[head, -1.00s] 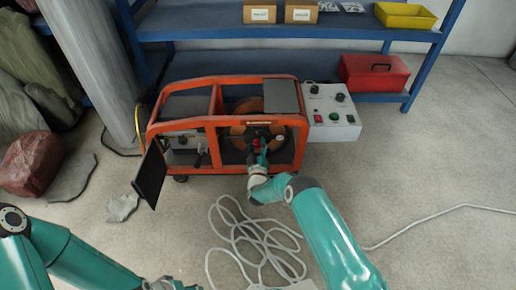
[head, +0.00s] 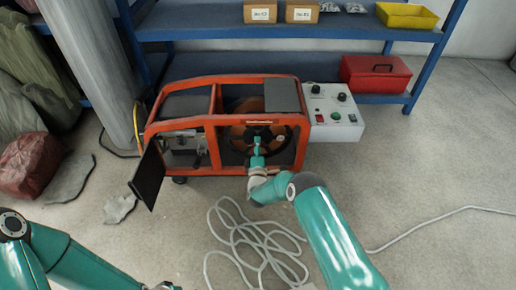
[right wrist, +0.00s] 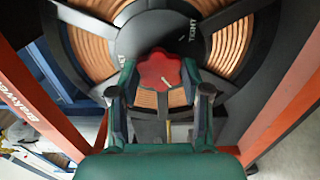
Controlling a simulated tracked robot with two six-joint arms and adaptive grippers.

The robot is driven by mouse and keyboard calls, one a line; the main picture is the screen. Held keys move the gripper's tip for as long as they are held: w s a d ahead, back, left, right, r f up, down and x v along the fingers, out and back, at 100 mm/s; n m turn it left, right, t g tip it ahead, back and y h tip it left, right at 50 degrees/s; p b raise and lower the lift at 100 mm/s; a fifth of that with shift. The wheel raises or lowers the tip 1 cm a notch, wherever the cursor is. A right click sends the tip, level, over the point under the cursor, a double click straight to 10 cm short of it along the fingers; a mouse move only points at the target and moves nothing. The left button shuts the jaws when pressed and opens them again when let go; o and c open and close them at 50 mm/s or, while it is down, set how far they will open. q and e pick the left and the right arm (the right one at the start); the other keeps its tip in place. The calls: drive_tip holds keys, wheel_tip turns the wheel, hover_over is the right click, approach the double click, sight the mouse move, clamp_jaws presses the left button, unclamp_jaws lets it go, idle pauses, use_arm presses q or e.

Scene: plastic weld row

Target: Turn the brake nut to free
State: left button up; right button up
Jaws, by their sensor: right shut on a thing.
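The brake nut (right wrist: 160,74) is a red lobed knob at the hub of the spool, with a thin white mark on its face. It sits on a dark disc (right wrist: 188,22) with the word TIGHT at its upper right; other lettering is too dark to read. My right gripper (right wrist: 161,88) is shut on the nut, one finger on each side. In the head view my right gripper (head: 257,150) reaches into the orange frame and hides the nut. Only my left arm's links show at the lower left; its gripper is out of view.
The orange frame (head: 226,121) surrounds the copper-coloured spool, with bars close to my right arm. A control box (head: 333,114) stands at its right and a black panel (head: 148,178) at its left. A grey hose (head: 236,239) lies coiled in front. Blue shelves (head: 300,33) stand behind.

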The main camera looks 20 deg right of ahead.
drive_tip(key=shift+a+f+n, duration=0.1)
drive_tip(key=shift+f+n, duration=0.1)
drive_tip(key=shift+n, duration=1)
drive_tip(key=o, duration=1.1)
drive_tip(key=shift+o, duration=0.2)
drive_tip(key=v, duration=1.2)
